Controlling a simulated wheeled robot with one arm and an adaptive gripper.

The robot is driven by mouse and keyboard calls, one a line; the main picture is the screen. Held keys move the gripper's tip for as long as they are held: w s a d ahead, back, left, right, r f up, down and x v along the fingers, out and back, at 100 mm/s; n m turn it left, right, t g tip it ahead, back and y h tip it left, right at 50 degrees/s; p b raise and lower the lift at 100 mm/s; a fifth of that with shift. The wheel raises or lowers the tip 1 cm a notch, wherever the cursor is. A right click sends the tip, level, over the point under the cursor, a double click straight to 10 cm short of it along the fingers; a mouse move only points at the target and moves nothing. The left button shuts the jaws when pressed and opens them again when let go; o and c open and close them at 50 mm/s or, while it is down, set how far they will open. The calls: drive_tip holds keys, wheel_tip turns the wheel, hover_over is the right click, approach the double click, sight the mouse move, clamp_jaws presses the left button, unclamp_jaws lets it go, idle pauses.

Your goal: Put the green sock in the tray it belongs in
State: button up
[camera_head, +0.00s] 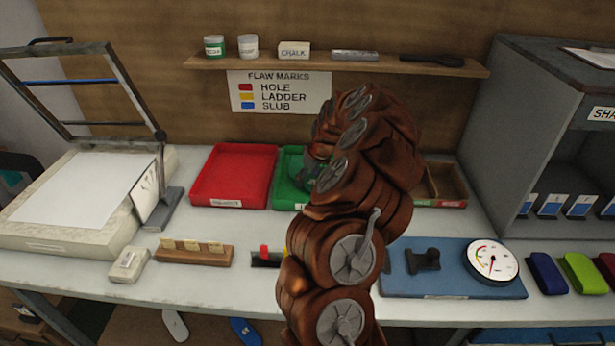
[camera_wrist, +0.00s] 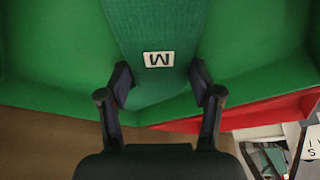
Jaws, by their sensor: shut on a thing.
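The green sock (camera_wrist: 152,28) is ribbed and has a white tag marked with a letter that looks like an M. My gripper (camera_wrist: 161,84) is shut on the sock, with one finger at each side of it. In the wrist view the sock is over the green tray (camera_wrist: 50,50); I cannot tell if it touches the floor. The green tray (camera_head: 285,181) also shows in the head view, partly behind my arm. The red tray (camera_head: 234,172) stands left of it, with a label on its front. My arm hides the gripper in the head view.
A brown-floored tray (camera_head: 446,181) stands right of my arm. A flaw-marks chart (camera_head: 279,92) lists hole red, ladder yellow, slub blue. A blue board with a dial gauge (camera_head: 492,261) and coloured pads (camera_head: 580,272) are front right. A framed press (camera_head: 75,200) is left.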

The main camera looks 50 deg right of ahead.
drive_tip(key=shift+f, duration=0.2)
drive_tip(key=o, duration=1)
drive_tip(key=b+v, duration=0.2)
drive_tip(key=v, duration=1)
drive_tip(key=w+a+r+n+y, duration=0.1)
drive_tip(key=a+r, duration=0.1)
drive_tip(key=a, duration=0.7)
drive_tip(key=w+a+r+n, duration=0.1)
drive_tip(key=a+r, duration=0.2)
drive_tip(key=a, duration=0.5)
drive_tip(key=s+a+g, duration=0.2)
drive_tip(key=s+a, duration=0.2)
drive_tip(key=a, duration=0.9)
drive_tip(key=s+a+f+g, duration=0.1)
drive_tip(key=s+a, duration=0.3)
drive_tip(key=s, duration=0.4)
drive_tip(key=s+a+f+m+g, duration=0.1)
drive_tip(key=s+a, duration=0.3)
drive_tip(key=s, duration=0.4)
drive_tip(key=s+a+f+g, duration=0.2)
drive_tip(key=s+a+f, duration=0.1)
drive_tip(key=s, duration=0.6)
drive_tip(key=shift+a+f+h, duration=0.3)
drive_tip(key=shift+a+h, duration=0.1)
drive_tip(key=shift+a, duration=0.35)
